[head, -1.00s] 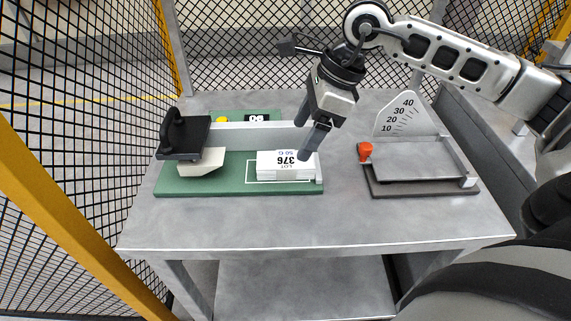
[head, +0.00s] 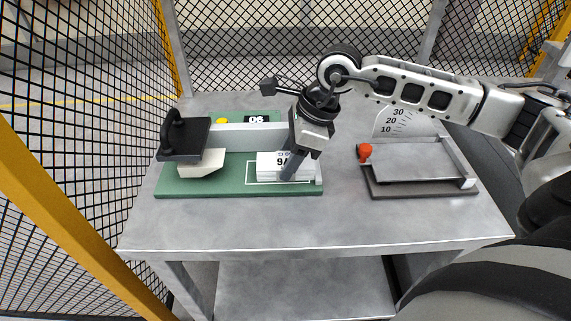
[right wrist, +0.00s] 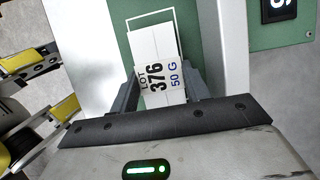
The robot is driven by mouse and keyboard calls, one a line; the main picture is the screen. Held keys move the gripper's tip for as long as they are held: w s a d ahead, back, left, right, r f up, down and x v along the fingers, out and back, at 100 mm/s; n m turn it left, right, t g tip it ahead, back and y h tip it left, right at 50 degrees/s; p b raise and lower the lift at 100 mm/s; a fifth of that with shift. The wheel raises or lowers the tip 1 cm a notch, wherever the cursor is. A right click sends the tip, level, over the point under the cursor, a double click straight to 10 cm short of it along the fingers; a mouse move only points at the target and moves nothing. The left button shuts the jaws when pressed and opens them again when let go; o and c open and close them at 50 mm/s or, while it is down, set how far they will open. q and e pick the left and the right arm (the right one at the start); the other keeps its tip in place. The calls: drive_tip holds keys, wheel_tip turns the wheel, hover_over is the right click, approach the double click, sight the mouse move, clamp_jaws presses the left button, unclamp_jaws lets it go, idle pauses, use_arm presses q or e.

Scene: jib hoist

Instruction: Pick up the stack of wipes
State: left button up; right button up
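The stack of wipes (head: 268,168) is a white block with a label reading LOT 376, 50 G. It lies on the right part of the green board (head: 215,187), by a white outline. My right gripper (head: 290,168) is over its right part in the head view, pointing down, and hides some of the label. In the right wrist view the stack (right wrist: 158,68) lies between the two dark fingers of the right gripper (right wrist: 160,92). The fingers are apart, one on each side; whether they touch the stack is unclear. My left gripper is not in view.
A black-handled press-like part (head: 184,140) stands at the board's left, with a grey bar (head: 235,136) running behind the stack. Right of the board is a metal tray (head: 415,160) with a red knob (head: 365,152) and an angle scale (head: 397,120). The table front (head: 300,225) is clear.

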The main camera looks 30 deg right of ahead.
drive_tip(key=shift+c, duration=1.2)
drive_tip(key=shift+r, duration=0.15)
